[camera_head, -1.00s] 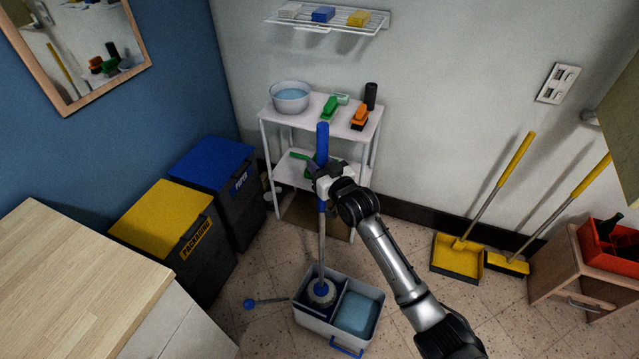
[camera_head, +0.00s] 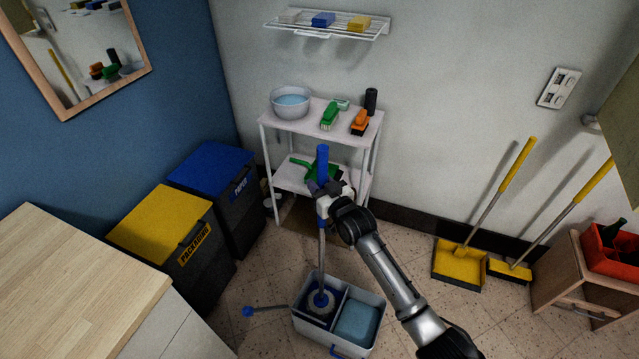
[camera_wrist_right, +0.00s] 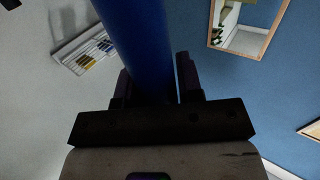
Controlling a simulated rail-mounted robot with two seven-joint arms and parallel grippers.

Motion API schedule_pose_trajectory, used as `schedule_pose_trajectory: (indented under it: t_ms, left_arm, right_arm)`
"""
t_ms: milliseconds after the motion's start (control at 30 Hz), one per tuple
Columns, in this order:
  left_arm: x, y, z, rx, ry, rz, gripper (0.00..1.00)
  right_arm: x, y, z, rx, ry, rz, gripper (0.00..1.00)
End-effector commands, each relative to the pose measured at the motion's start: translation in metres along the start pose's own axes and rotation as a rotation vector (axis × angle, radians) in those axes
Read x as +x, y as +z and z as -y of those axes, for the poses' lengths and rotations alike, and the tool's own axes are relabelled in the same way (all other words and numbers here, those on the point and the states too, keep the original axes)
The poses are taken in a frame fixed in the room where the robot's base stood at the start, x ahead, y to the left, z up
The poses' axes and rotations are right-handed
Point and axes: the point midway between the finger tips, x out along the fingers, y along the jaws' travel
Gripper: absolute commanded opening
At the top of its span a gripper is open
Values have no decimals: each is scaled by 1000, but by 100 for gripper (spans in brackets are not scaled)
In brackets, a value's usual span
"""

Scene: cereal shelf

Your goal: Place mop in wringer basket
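The mop stands nearly upright, with a blue upper handle (camera_head: 322,159), a grey pole (camera_head: 321,250) and a blue-and-white head (camera_head: 320,301). Its head is low inside the left compartment of the grey mop bucket (camera_head: 358,345), within the dark blue wringer basket (camera_head: 309,292); whether it touches the bottom is hidden. My right gripper (camera_head: 323,190) is shut around the blue handle's lower part. In the right wrist view, the blue handle (camera_wrist_right: 142,40) passes between the two fingers (camera_wrist_right: 155,85). My left gripper is not in view.
The bucket's right compartment holds blue water (camera_head: 357,318). A blue-tipped lever (camera_head: 249,311) sticks out left. A white shelf rack (camera_head: 291,127) stands behind the mop. Yellow (camera_head: 160,223) and blue-lidded (camera_head: 211,166) bins stand left. A yellow dustpan (camera_head: 459,266) is right.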

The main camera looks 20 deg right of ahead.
Motion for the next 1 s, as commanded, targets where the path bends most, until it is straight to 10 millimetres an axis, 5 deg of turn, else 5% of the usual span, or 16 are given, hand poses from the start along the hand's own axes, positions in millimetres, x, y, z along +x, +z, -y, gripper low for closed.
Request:
schedule_pose_trajectory:
  t_ms: [200, 533, 1000]
  left_arm:
    - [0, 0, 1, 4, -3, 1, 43]
    - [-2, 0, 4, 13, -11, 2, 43]
    - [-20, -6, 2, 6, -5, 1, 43]
  right_arm:
    - [0, 0, 0, 0, 0, 1, 55]
    - [0, -6, 0, 0, 0, 0, 56]
    - [-79, -4, 0, 0, 0, 2, 56]
